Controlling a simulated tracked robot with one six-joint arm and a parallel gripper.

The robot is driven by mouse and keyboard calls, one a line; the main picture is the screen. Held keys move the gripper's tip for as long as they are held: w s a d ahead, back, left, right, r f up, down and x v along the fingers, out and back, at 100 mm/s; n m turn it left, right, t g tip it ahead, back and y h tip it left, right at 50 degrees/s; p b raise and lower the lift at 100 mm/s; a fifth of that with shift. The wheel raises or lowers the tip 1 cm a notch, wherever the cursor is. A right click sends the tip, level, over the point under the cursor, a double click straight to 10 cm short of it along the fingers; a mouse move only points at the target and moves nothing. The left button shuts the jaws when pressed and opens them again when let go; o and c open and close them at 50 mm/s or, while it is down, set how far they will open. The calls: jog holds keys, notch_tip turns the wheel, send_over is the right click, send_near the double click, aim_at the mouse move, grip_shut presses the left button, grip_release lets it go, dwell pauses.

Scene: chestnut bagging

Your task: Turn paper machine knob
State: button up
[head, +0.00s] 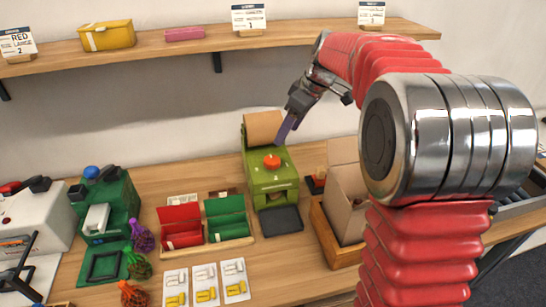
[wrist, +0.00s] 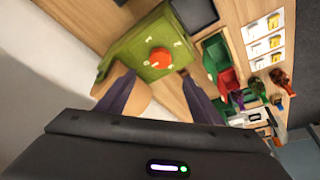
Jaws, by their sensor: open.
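The paper machine (head: 270,178) is a green box at the middle of the table, with a brown paper roll (head: 263,128) at its back. Its orange-red knob (head: 271,161) sits on the top face. In the wrist view the knob (wrist: 160,58) shows ahead of my fingers, with small pale marks around it on the green top. My gripper (head: 287,128) is above and behind the machine, near the paper roll. In the wrist view my gripper (wrist: 155,88) has its two purple fingers spread wide and empty, apart from the knob.
A dark tray (head: 281,221) lies in front of the machine. Red and green boxes (head: 203,222) stand to its left, and an open cardboard box (head: 346,200) in a wooden crate to its right. A shelf (head: 200,43) runs along the wall above.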

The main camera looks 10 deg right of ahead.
aim_at(272, 160)
jog(key=x, duration=1.3)
jog(key=shift+c, duration=0.5)
jog(key=c, duration=0.9)
jog(key=shift+a, duration=0.2)
jog(key=shift+c, duration=0.3)
jog(key=shift+d, duration=0.1)
